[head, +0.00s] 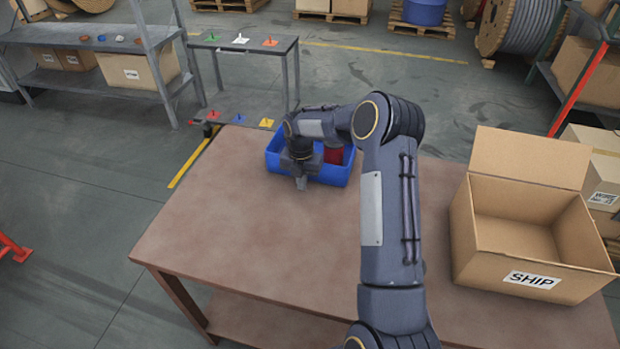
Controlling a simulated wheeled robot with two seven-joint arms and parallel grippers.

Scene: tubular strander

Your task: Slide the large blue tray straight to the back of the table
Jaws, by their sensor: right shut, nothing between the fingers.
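The large blue tray (333,174) sits on the brown table (232,228), close to its far edge. A red object (333,155) is inside the tray, partly hidden by my arm. My right gripper (301,184) points down at the tray's near wall, left of its middle; its fingers are shut and empty. I cannot tell whether the fingers touch the wall. My right forearm covers part of the tray's far side. My left gripper is not in view.
An open cardboard box marked SHIP (525,230) stands on the table's right side. Behind the table's far left corner is a small grey cart (243,45) with coloured items. The table's left and front areas are clear.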

